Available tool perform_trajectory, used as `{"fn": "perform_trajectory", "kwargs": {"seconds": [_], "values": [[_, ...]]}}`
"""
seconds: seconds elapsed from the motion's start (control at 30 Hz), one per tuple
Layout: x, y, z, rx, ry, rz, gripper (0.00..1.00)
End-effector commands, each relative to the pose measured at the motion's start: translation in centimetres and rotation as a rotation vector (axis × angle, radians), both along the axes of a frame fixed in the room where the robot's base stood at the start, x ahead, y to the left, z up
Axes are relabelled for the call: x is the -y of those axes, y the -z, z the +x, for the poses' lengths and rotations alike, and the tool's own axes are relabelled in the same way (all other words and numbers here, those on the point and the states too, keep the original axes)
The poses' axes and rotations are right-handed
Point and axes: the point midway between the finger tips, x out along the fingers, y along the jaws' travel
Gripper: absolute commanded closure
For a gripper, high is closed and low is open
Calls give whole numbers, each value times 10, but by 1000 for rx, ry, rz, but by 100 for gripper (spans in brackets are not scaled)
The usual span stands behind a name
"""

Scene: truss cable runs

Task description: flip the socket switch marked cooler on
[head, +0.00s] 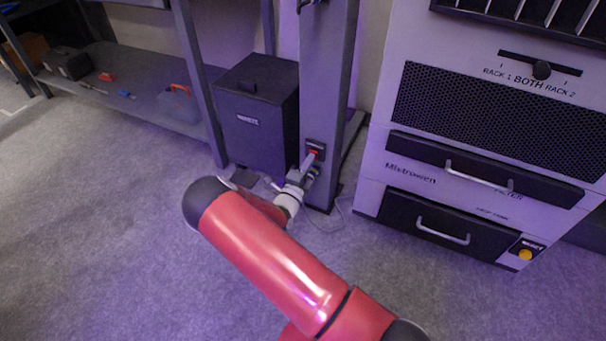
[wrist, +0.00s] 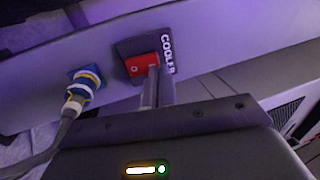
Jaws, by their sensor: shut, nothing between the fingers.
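The socket switch (wrist: 136,68) is a red rocker in a dark housing, with the word COOLER (wrist: 168,54) beside it in the wrist view. A small white mark shows on the rocker. In the head view the red switch (head: 313,153) sits low on the grey post (head: 327,90). My gripper (wrist: 154,72) is shut and empty, its fingertips at the right part of the rocker, touching or very close. The fingers hide part of the rocker, and I cannot tell which way it is tipped.
A blue and white plug (wrist: 84,84) with a grey cable is beside the switch. A black bin (head: 258,120) stands left of the post. A white cabinet (head: 375,170) with dark drawers stands to the right.

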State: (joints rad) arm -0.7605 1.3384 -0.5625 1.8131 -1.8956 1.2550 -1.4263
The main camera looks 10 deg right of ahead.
Motion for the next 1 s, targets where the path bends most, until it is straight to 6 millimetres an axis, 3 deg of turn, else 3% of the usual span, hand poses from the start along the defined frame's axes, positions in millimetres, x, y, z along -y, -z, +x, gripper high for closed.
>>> {"fn": "perform_trajectory", "kwargs": {"seconds": [0.47,0.67,0.73,1.0], "values": [[4,-2,6,-1,0,1,100],[8,-14,11,-58,0,45,100],[8,-5,11,-59,-1,44,100],[6,-8,8,-59,0,43,100]]}}
